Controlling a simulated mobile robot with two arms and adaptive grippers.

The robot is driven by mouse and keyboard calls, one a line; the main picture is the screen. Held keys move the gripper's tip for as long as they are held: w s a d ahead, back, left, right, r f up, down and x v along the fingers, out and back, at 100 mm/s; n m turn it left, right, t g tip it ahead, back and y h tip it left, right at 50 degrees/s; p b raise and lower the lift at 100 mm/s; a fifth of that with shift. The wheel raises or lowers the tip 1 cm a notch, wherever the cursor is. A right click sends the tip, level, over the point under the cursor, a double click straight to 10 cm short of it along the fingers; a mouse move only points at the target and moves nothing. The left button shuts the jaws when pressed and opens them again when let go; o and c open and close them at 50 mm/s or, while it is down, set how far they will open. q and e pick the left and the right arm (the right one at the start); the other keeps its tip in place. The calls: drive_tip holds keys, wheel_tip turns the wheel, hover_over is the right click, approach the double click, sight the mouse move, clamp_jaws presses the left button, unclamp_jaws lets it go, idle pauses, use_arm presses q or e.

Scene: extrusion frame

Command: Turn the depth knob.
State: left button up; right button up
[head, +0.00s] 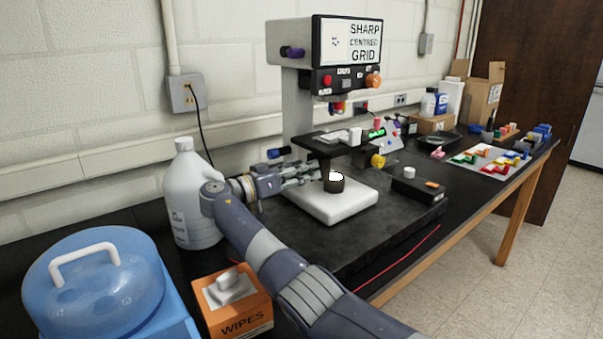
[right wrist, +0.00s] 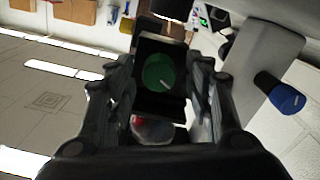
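My right gripper (head: 300,173) reaches in at the left side of the microscope-like instrument (head: 297,105), just below its dark stage (head: 335,142). In the right wrist view the two fingers of the right gripper (right wrist: 160,75) stand apart. A round green knob (right wrist: 158,72) with a white pointer line shows between them, in front of a dark block. I cannot tell whether the fingers touch it. A blue knob (head: 278,153) is beside the column; it also shows in the right wrist view (right wrist: 287,98). No readable label says which knob is for depth. My left gripper is out of view.
The instrument also has a purple knob (head: 292,52), an orange knob (head: 373,81) and a yellow knob (head: 378,160). A white jug (head: 186,190), a wipes box (head: 235,312) and a blue container (head: 95,270) stand at the left. Coloured parts lie far right.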

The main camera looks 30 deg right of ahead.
drive_tip(key=shift+s, duration=0.1)
drive_tip(key=a, duration=0.7)
drive_tip(key=shift+s+a, duration=0.25)
drive_tip(key=shift+a, duration=0.05)
drive_tip(key=shift+s+d+f, duration=0.1)
